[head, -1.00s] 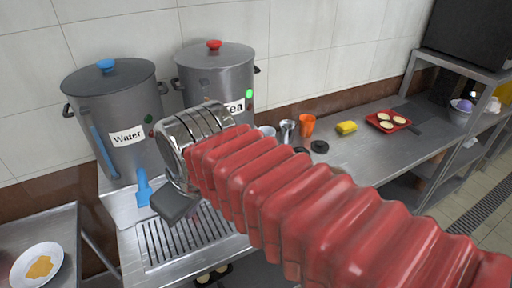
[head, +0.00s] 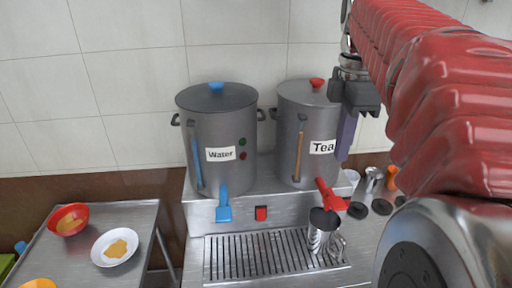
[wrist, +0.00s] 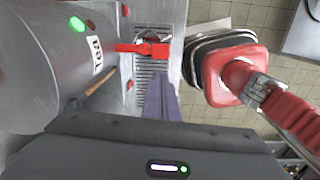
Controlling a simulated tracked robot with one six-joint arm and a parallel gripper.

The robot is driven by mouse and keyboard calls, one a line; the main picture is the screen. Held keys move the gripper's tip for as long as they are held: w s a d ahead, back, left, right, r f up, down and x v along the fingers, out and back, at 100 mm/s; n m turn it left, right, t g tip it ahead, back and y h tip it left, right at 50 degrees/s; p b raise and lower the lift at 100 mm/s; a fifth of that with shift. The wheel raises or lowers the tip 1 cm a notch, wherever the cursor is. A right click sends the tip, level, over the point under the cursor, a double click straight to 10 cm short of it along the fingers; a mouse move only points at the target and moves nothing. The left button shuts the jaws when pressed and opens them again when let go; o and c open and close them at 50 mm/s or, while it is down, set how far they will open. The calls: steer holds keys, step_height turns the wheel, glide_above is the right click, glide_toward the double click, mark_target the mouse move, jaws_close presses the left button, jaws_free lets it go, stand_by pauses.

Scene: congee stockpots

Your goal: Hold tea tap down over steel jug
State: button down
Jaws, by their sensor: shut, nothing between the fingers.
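The tea urn (head: 308,145) is a grey pot with a red lid knob and a "Tea" label. Its red tap lever (head: 327,194) juts out low at the front; the wrist view also shows the tap (wrist: 142,48). The steel jug (head: 318,238) stands upright on the drip tray under the tea tap, its dark opening facing up. I cannot make the jug out clearly in the wrist view. My gripper (head: 345,150) is shut and empty, its purple-grey fingers pointing down beside the urn's right side, above the tap and apart from it. The fingers (wrist: 161,85) point toward the tap in the wrist view.
The water urn (head: 218,140) with a blue tap (head: 223,205) stands left of the tea urn. The slotted drip tray (head: 265,254) lies in front. Steel cups (head: 373,178) and dark discs (head: 381,207) sit right of the tea urn. A side table (head: 85,268) holds bowls.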

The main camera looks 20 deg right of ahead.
mark_target(338, 203)
steer(key=shift+s+d+r+n, duration=0.1)
steer(key=shift+d+r+n, duration=0.2)
steer(key=shift+d, duration=0.2)
steer(key=shift+s+d+r+n, duration=0.1)
steer(key=shift+d+r+n, duration=0.15)
steer(key=shift+d, duration=0.2)
steer(key=shift+f, duration=0.2)
step_height(338, 203, down, 13)
steer(key=shift+f, duration=0.4)
steer(key=shift+d, duration=0.1)
